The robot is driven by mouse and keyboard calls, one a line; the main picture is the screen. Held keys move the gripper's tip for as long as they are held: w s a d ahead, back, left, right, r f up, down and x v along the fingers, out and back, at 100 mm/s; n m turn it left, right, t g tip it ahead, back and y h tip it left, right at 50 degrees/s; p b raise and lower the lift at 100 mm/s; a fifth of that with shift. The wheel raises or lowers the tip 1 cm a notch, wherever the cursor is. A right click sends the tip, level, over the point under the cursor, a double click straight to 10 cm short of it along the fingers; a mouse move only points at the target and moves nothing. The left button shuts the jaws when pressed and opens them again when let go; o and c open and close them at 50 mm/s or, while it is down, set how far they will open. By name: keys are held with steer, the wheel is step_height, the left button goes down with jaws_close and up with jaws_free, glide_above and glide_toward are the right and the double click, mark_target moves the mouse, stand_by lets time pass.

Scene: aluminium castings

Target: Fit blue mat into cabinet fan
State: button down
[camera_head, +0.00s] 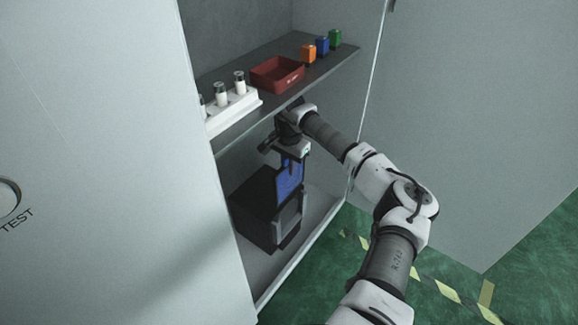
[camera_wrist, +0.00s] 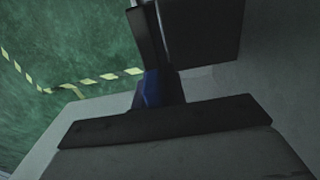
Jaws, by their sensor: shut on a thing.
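The blue mat (camera_head: 290,179) hangs upright below my gripper (camera_head: 290,153) inside the cabinet, under the shelf. My gripper is shut on the mat's top edge. In the wrist view a small part of the mat (camera_wrist: 152,88) shows beyond a dark gripper part. The cabinet fan (camera_head: 262,208) is a dark box on the cabinet floor with a grey front panel. The mat's lower end is at the fan's top front; I cannot tell whether it is inside a slot or in front of it. The fan also shows as a dark block in the wrist view (camera_wrist: 205,30).
The shelf (camera_head: 228,138) above my gripper holds a red tray (camera_head: 277,73), orange (camera_head: 308,53), blue (camera_head: 322,46) and green (camera_head: 335,39) blocks, and a white rack (camera_head: 233,108) with vials. The cabinet's open door (camera_head: 470,120) stands at right, close to my arm.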

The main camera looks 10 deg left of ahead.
mark_target(289, 178)
steer(key=shift+f+b, duration=2)
steer(key=shift+f, duration=0.9)
step_height(289, 178, down, 11)
steer(key=b, duration=0.7)
steer(key=shift+r, duration=0.15)
stand_by(2.8)
steer(key=shift+r, duration=0.15)
